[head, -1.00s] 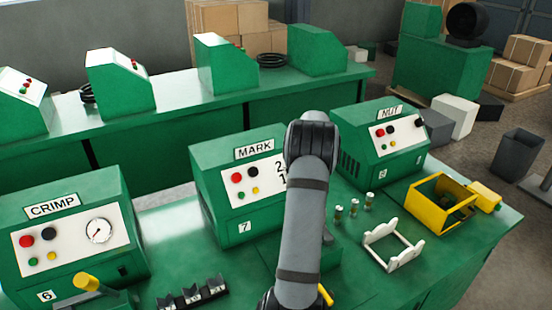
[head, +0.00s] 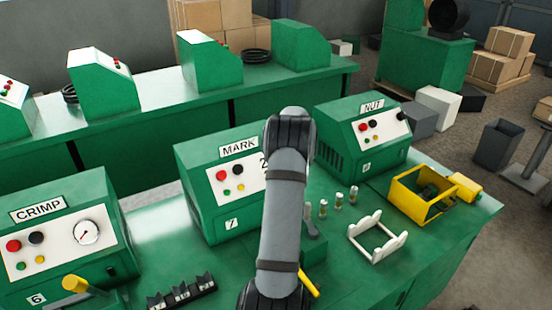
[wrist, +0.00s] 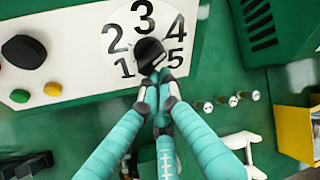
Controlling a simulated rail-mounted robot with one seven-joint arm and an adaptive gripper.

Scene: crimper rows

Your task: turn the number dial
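The number dial is on the white panel of the green MARK machine (head: 225,190). In the wrist view it is a black round knob (wrist: 150,52) inside a ring of numbers 1 to 5. A small light mark shows at its lower right, partly by my fingertips. My gripper (wrist: 157,78) has teal-sleeved fingers that converge at the lower edge of the knob. Their tips are close together and overlap it in the picture. I cannot tell whether they touch or clasp it. In the head view my arm hides the dial and the gripper.
The CRIMP machine (head: 60,235) stands left and the NUT machine (head: 365,140) right on the green bench. Small cylinders (head: 338,200), a white cradle (head: 377,238) and a yellow box (head: 420,198) lie right. A black button (wrist: 24,52) is left of the dial.

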